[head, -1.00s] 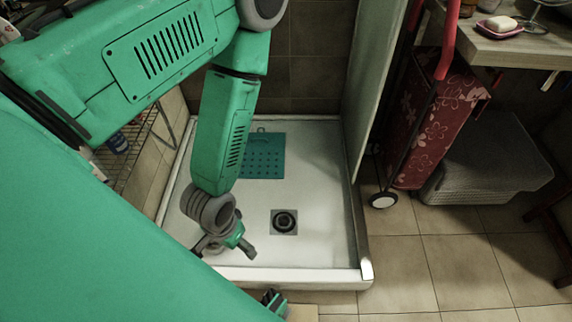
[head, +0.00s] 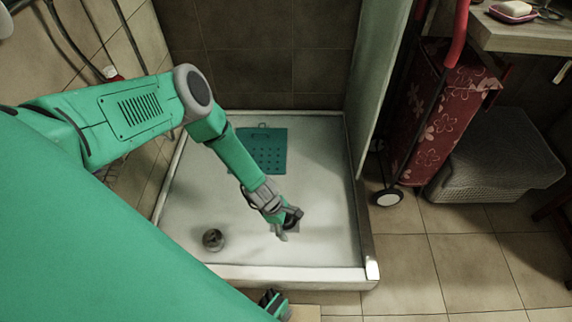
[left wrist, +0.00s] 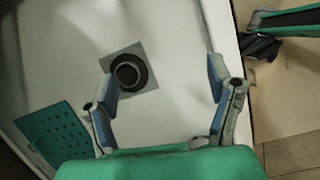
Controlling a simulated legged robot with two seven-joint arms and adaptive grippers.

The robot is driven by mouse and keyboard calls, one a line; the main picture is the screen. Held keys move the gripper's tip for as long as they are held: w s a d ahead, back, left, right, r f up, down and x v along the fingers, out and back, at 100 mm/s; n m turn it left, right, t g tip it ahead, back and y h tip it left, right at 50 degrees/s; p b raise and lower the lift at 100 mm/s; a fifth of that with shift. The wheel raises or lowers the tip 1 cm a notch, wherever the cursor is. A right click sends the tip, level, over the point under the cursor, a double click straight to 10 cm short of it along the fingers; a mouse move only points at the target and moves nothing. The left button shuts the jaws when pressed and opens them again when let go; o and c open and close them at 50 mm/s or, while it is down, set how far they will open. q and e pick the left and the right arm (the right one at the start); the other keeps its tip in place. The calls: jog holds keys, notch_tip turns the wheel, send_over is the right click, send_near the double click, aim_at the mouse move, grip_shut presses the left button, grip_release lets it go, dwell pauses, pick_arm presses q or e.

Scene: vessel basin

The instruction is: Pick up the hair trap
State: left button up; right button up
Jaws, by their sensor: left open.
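My right gripper (head: 272,301) shows only in part at the bottom edge.
A teal perforated mat (head: 262,150) lies at the back of the tray. A glass panel (head: 375,85) and the raised tray rim (head: 300,277) bound the tray. A red flowered trolley (head: 430,125) and a grey lidded box (head: 480,160) stand to the right.

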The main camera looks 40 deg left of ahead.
pick_arm(q)
jog(key=w+a+f+n+t+b, duration=0.1)
jog(key=w+a+f+n, duration=0.15)
jog(key=a, duration=0.25)
jog(key=w+a+f+n, duration=0.2)
jog(key=a+n, duration=0.2)
jog(key=a, duration=0.1)
jog(key=shift+t, duration=0.3)
jog(key=b+x, duration=0.3)
jog(key=x, duration=0.1)
jog(key=b+x, duration=0.3)
jog(key=x, duration=0.1)
jog(key=b+x, duration=0.4)
jog(key=shift+a+f, duration=0.25)
jog(key=shift+f, duration=0.2)
jog(key=shift+w+d+f+b, duration=0.15)
jog(key=shift+w+f+b, duration=0.1)
jog(key=shift+f+b, duration=0.25)
jog(key=shift+r, duration=0.15)
pick_arm(e)
notch_tip(320, 180, down, 12)
jog(key=shift+a+f, duration=0.15)
jog(key=shift+a, duration=0.1)
pick_arm(q)
jog(key=c, duration=1.2)
pick_arm(e)
jog(key=shift+a, duration=0.1)
